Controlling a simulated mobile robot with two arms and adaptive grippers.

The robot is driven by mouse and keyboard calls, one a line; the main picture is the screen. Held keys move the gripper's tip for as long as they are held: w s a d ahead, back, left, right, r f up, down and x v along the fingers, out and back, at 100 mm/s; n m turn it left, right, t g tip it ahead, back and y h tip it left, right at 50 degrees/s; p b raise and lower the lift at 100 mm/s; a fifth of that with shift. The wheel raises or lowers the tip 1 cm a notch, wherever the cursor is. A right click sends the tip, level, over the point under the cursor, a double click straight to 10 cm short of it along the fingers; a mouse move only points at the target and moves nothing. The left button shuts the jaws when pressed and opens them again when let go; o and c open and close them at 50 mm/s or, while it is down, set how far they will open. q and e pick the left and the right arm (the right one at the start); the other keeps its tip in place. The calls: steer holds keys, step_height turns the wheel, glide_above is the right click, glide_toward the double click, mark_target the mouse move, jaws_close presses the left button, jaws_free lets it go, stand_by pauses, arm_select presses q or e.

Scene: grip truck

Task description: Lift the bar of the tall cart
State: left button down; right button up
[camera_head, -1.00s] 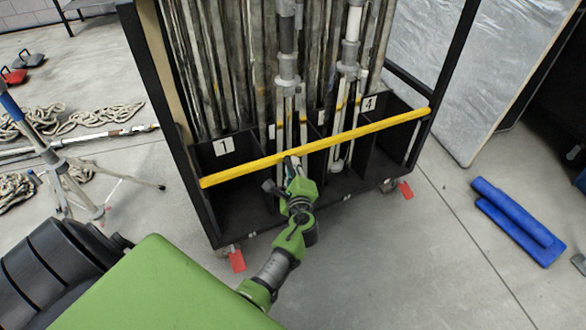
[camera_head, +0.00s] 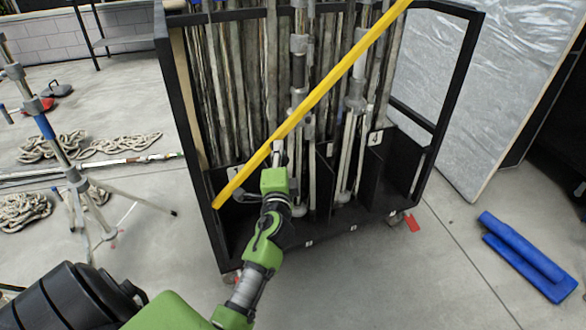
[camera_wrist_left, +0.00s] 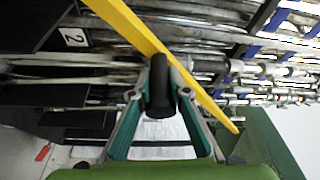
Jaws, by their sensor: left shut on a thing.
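The tall cart (camera_head: 164,50) is a black frame holding long upright poles. Its yellow bar (camera_head: 340,77) is steeply tilted, with its left end low near the cart's left post and its right end running up to the top edge of the head view. My left gripper (camera_head: 278,148) is shut on the bar towards its low left end. In the left wrist view the bar (camera_wrist_left: 128,24) crosses diagonally at the left gripper's fingertips (camera_wrist_left: 170,65). The exact finger contact is partly hidden. My right gripper is in neither view.
A tripod stand (camera_head: 77,180) and coiled ropes (camera_head: 30,210) are on the floor at the left. Blue foam pieces (camera_head: 525,258) lie at the right. A large foil-covered panel (camera_head: 480,110) stands behind right.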

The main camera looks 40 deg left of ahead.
arm_select(q)
steer(key=s+a+r+n+y+b, duration=0.1)
steer(key=s+a+r+n+y, duration=0.1)
steer(key=s+a+r+n, duration=0.4)
steer(key=shift+s+a+r+n+t+y+b, duration=0.3)
steer(key=shift+s+r+n, duration=0.3)
steer(key=shift+s, duration=1.7)
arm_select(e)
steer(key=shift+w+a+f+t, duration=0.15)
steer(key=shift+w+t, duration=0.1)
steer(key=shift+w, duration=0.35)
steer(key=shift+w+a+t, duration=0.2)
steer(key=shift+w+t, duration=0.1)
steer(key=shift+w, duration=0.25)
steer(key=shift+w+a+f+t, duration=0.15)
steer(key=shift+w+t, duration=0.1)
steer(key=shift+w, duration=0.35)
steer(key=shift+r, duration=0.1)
arm_select(q)
steer(key=c, duration=1.9)
jaws_free()
steer(key=shift+r, duration=0.1)
step_height(320, 180, up, 10)
